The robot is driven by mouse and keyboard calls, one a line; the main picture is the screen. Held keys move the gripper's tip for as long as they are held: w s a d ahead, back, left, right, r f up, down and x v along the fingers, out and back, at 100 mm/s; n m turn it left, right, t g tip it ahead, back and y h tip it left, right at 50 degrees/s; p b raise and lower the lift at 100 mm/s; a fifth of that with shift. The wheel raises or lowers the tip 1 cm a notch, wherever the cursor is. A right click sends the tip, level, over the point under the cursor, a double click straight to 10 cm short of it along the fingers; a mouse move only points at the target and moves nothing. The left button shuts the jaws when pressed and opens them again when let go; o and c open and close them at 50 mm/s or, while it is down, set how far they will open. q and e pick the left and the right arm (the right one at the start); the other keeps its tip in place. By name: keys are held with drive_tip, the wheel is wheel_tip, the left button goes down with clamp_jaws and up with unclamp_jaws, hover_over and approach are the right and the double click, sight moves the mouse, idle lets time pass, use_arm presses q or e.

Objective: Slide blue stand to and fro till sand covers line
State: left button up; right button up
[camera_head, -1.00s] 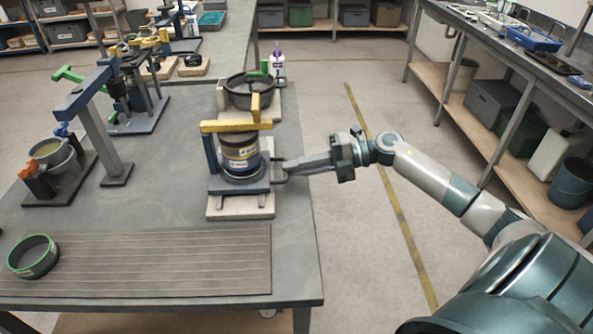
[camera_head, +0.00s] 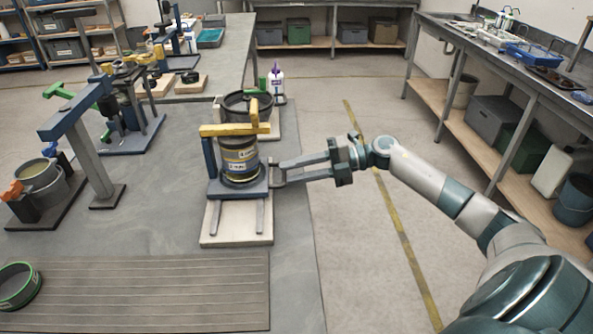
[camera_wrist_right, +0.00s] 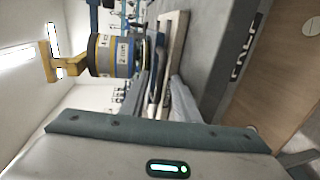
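The blue stand (camera_head: 213,187) sits on two rails over a pale base (camera_head: 236,225), near the table's right edge. A dark canister (camera_head: 240,162) with yellow bands and labels stands upright in it, under a yellow crossbar (camera_head: 232,130). The canister also shows, sideways, in the right wrist view (camera_wrist_right: 112,55). My right gripper (camera_head: 281,175) reaches in from the right; its fingertips appear closed on the handle at the stand's right side, though the contact is small in view. I see no sand or line on the canister. My left gripper is out of view.
A blue-grey post frame (camera_head: 88,150) and a grey pot (camera_head: 42,182) are to the left. A ridged mat (camera_head: 140,290) and a green-rimmed sieve (camera_head: 18,285) lie in front.

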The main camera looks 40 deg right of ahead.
drive_tip(key=shift+s, duration=0.1)
drive_tip(key=shift+s+d, duration=0.2)
drive_tip(key=shift+d, duration=0.2)
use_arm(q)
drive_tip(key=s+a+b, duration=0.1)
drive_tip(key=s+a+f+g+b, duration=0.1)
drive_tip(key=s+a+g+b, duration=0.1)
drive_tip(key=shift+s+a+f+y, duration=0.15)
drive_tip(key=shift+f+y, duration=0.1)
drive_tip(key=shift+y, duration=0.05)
use_arm(e)
drive_tip(key=v, duration=1.6)
drive_tip(key=shift+d, duration=0.2)
drive_tip(key=shift+r, duration=0.1)
